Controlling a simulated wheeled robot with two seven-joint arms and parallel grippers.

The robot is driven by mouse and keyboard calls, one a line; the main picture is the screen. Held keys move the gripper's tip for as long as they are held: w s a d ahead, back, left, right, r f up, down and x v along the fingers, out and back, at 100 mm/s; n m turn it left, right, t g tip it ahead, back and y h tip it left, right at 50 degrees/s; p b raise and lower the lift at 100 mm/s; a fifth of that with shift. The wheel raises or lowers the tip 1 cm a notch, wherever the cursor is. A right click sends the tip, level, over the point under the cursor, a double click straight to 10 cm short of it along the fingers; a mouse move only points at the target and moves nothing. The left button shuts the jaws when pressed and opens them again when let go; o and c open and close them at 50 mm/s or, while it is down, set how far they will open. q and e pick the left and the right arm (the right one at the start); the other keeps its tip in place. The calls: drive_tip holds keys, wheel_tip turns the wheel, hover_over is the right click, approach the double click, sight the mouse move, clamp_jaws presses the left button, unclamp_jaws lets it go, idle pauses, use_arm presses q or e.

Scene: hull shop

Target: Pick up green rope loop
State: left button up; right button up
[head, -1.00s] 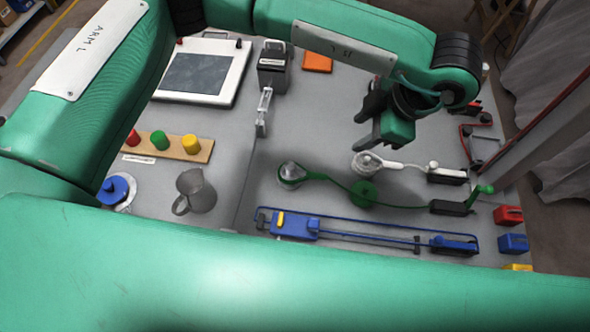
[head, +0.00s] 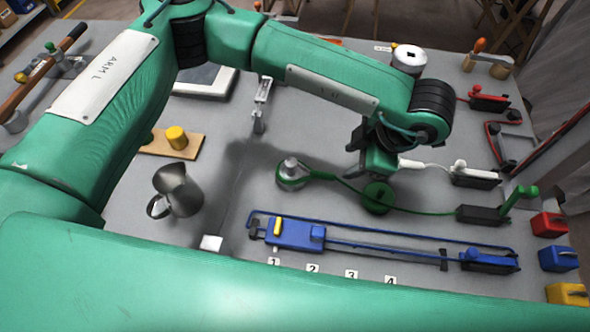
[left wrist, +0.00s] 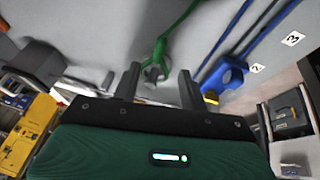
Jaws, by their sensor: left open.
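The green rope loop (head: 291,181) sits around a short metal post (head: 290,166) on the grey table. Its green rope runs right past a green disc (head: 378,198) to a black block (head: 483,214) with a green lever (head: 520,197). My left gripper (head: 366,166) is open and empty, to the right of the loop and near the green disc. In the left wrist view the loop (left wrist: 160,50) and post show ahead, between the open left fingers (left wrist: 160,82). My right gripper is not in view.
A blue rope fixture (head: 298,234) lies in front of the green one. A white rope (head: 428,165) runs behind it, partly hidden by the left gripper. Red, blue and yellow blocks (head: 549,224) line the right edge.

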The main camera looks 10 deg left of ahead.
sight(328, 174)
use_arm(q)
drive_tip(key=p+x, duration=0.2)
drive_tip(key=x, duration=0.6)
drive_tip(key=shift+a+f, duration=0.2)
drive_tip(key=shift+a, duration=0.05)
drive_tip(key=shift+w+a+f, duration=0.1)
drive_tip(key=shift+a+f, duration=0.05)
drive_tip(key=shift+f, duration=0.25)
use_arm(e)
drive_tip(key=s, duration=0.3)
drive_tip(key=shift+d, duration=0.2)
use_arm(q)
drive_tip(key=shift+c, duration=0.2)
clamp_jaws()
